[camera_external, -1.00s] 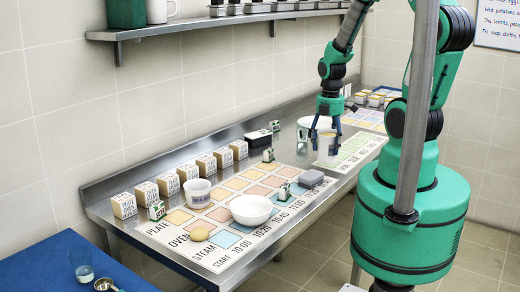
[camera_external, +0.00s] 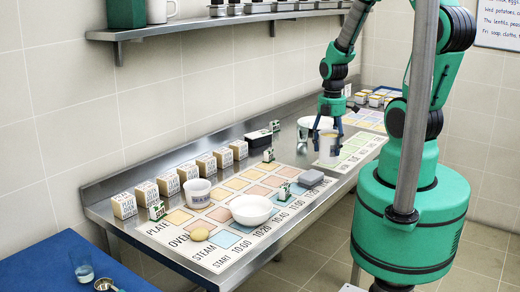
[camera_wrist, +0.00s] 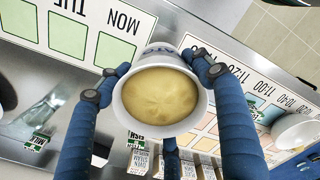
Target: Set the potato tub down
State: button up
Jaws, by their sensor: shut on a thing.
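The potato tub is a white tub (camera_external: 327,152) with a yellowish filling, seen from above in the wrist view (camera_wrist: 162,95). My gripper (camera_external: 329,126) is shut on its sides near the rim; its blue fingers show around it in the wrist view (camera_wrist: 160,100). The tub is upright, at the near end of the green day chart (camera_external: 358,150), by the bare steel strip between that chart and the timetable mat (camera_external: 208,255). I cannot tell whether its base touches the counter.
A clear glass (camera_external: 302,136) and a white plate or bowl (camera_external: 313,122) stand just behind the tub.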

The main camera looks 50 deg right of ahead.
jog(key=shift+w, duration=0.1)
jog(key=shift+w+a+r, duration=0.15)
jog(key=shift+w+a, duration=0.15)
jog(key=shift+w, duration=0.2)
jog(key=w+a+r, duration=0.1)
jog(key=w+a, duration=0.6)
jog(key=a, duration=0.3)
jog(key=w+a+r+p, duration=0.1)
jog(key=w+a+r, duration=0.1)
jog(key=w+a, duration=0.5)
jog(key=w+a+r+p, duration=0.1)
jog(key=w+a, duration=0.6)
jog(key=a, duration=0.8)
jog(key=shift+w+a+r, duration=0.25)
jog(key=shift+r, duration=0.3)
jog(key=shift+f, duration=0.1)
notch_tip(320, 180, down, 6)
jog(key=shift+b, duration=0.3)
jog(key=shift+f, duration=1.9)
